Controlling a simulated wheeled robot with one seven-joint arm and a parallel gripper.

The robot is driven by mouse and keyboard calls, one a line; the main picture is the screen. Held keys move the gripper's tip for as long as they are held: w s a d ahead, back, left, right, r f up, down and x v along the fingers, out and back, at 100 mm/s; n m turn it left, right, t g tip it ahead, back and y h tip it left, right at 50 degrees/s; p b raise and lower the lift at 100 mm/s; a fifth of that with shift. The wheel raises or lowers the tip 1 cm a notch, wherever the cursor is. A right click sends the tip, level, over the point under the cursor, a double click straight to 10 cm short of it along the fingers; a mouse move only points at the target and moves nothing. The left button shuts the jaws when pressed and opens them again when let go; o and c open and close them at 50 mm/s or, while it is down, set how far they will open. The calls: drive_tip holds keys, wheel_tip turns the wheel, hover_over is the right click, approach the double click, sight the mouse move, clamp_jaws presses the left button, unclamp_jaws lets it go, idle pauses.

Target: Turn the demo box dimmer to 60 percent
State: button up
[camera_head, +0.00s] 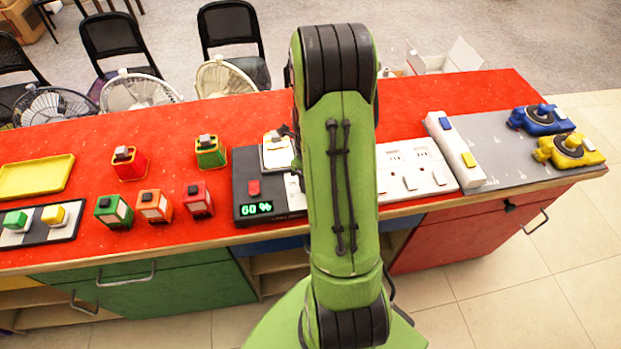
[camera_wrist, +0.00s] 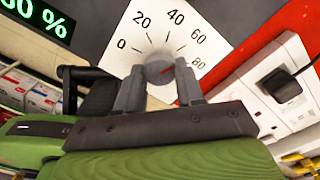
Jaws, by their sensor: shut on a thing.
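The demo box is a dark box (camera_head: 243,162) on the red counter, left of my arm in the head view. Its green display (camera_head: 256,208) reads 60 %; the wrist view shows this display cut off at the upper left (camera_wrist: 40,15). A white dial plate (camera_wrist: 143,22) marked 0, 20, 40, 60 and 80 shows in the wrist view. My gripper (camera_wrist: 158,72) is shut on the grey round dimmer knob (camera_wrist: 157,71) at the dial's centre. The knob's pointer is hard to make out. In the head view my arm hides the knob and gripper.
A red button (camera_head: 254,188) sits on the box above the display. White socket panels (camera_head: 405,168) lie close to the right. Several coloured small blocks, including a red one (camera_head: 198,199), stand to the left. The counter's wooden front edge (camera_head: 160,243) is near.

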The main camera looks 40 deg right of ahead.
drive_tip(key=o, duration=1)
drive_tip(key=shift+o, duration=0.2)
wheel_tip(320, 180, up, 16)
drive_tip(key=p, duration=0.3)
drive_tip(key=shift+f, duration=0.1)
